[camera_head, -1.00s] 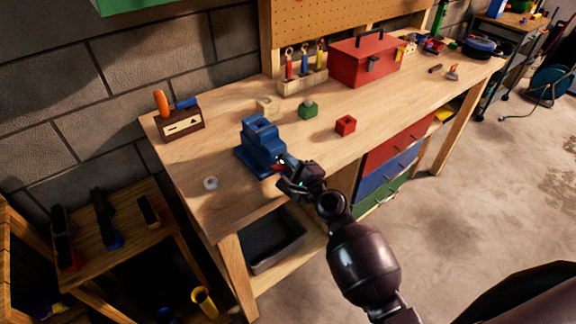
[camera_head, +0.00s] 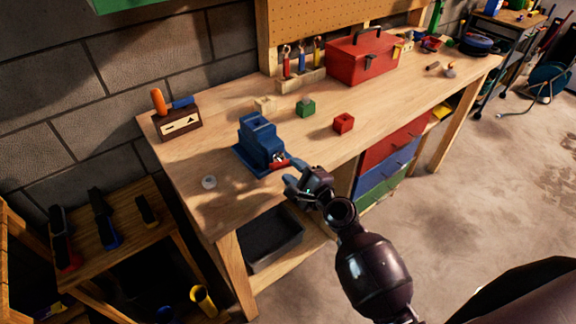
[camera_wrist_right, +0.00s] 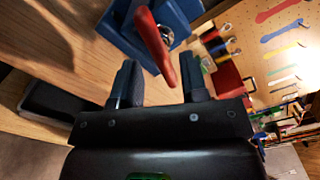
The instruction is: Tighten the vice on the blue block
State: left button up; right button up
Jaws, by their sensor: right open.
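The blue vice (camera_head: 258,140) stands near the front edge of the wooden workbench, with its red handle (camera_head: 280,163) facing the room. I cannot tell a separate blue block from the blue vice jaws. My right gripper (camera_head: 297,183) is open and empty, just off the handle at the bench's front edge. In the right wrist view, the red handle (camera_wrist_right: 158,45) hangs ahead of the open right gripper (camera_wrist_right: 162,78), roughly in line with the gap between its fingers. The vice body (camera_wrist_right: 180,18) shows behind it. My left gripper is not in view.
On the workbench (camera_head: 225,205) are a red block (camera_head: 344,123), a green block (camera_head: 306,108), a pale block (camera_head: 265,105), a white round piece (camera_head: 209,182) and a red toolbox (camera_head: 363,55). A dark bin (camera_head: 273,240) sits below.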

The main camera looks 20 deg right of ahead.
jog(key=v, duration=0.7)
jog(key=shift+s+d+b, duration=0.15)
jog(key=shift+s+b, duration=0.2)
